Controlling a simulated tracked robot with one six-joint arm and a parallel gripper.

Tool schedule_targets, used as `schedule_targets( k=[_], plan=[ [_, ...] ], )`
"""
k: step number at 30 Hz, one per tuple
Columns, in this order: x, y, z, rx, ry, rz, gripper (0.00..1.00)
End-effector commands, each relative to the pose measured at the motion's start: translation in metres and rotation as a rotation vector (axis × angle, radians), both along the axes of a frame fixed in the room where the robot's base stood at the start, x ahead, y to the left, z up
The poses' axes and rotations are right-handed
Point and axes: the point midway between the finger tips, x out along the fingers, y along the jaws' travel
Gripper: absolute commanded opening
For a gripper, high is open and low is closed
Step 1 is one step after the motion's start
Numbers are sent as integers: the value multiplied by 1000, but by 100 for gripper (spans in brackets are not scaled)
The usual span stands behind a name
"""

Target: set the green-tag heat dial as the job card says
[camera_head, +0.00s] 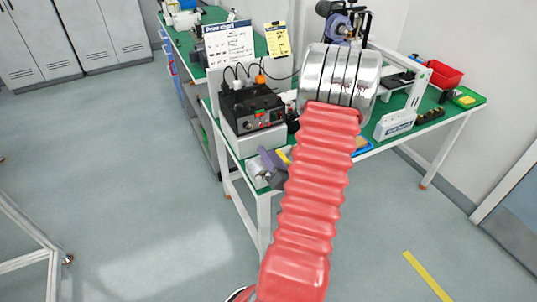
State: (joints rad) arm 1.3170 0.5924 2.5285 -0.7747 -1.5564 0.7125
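A black control box (252,108) sits on a light grey block at the near left corner of the green-topped bench. Its front has small red and pale marks; the green-tag heat dial and its setting are too small to tell. A white card (229,44) headed "Drive shaft" stands behind the box, with a smaller yellow card (277,39) to its right. Their small writing is unreadable. My red sleeved arm rises from the bottom to a shiny banded metal cylinder, right of the box. I cannot make out my gripper's fingers.
Dark cables rise behind the box near an orange knob (260,79). Grey-purple parts (271,160) lie at the bench's front corner. A white frame (408,100) and a red bin (443,74) stand to the right. The floor at left is mostly clear.

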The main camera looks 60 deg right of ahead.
Motion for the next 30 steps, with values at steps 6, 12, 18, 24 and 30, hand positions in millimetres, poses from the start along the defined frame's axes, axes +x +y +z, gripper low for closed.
schedule_targets(
  k=[6, 12, 18, 24, 30],
  plan=[
    [0, -2, 1, -87, 50, 11, 41],
    [0, -6, 1, -285, 163, 40, 41],
    [-1, -7, 1, -397, 224, 56, 41],
    [-1, -7, 1, -399, 227, 56, 41],
    [2, -8, 1, -399, 226, 57, 41]
  ],
)
